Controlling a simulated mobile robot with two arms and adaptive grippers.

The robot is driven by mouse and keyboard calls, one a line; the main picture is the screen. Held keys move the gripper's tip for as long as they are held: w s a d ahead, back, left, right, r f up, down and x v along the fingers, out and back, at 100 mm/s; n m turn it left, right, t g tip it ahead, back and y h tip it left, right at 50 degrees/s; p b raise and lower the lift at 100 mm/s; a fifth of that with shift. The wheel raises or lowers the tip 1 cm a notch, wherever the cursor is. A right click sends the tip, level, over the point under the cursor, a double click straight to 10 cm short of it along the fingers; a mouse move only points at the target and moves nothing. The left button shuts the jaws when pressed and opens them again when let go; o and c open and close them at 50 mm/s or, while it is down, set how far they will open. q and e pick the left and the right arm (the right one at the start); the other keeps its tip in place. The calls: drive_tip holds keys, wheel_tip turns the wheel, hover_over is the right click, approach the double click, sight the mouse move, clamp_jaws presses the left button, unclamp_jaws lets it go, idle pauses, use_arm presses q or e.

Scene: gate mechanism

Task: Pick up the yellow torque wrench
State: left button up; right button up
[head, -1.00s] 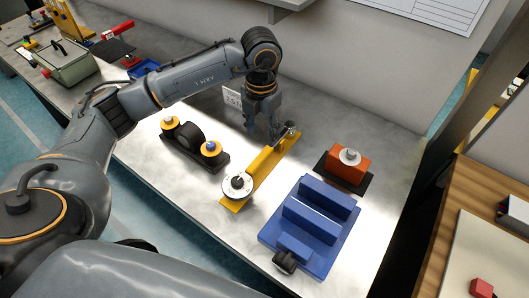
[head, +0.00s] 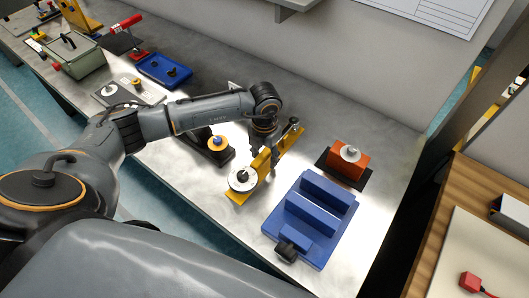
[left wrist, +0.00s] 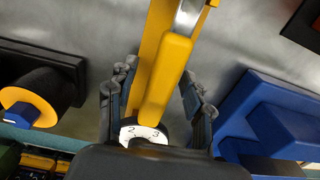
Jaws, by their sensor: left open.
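The yellow torque wrench (left wrist: 166,82) shows in the left wrist view as a rounded yellow handle with a silver shaft at its top. It lies along a yellow holder bar (left wrist: 150,35). In the head view the yellow bar (head: 288,142) runs diagonally on the bench, with a round white dial (head: 242,179) at its near end. My left gripper (head: 262,150) is at the middle of the bar and hides part of it. In the left wrist view its open fingers (left wrist: 157,105) stand on either side of the handle. Contact with it cannot be told. My right gripper is not in view.
A blue stepped fixture (head: 308,222) stands to the right, close to one finger. An orange block (head: 347,160) on a black base is behind it. A black stand with yellow rings (head: 217,146) is at left. A blue tray (head: 165,70) lies farther left.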

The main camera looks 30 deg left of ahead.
use_arm(q)
clamp_jaws()
drive_tip(key=shift+r, duration=0.1)
drive_tip(key=shift+r, duration=0.1)
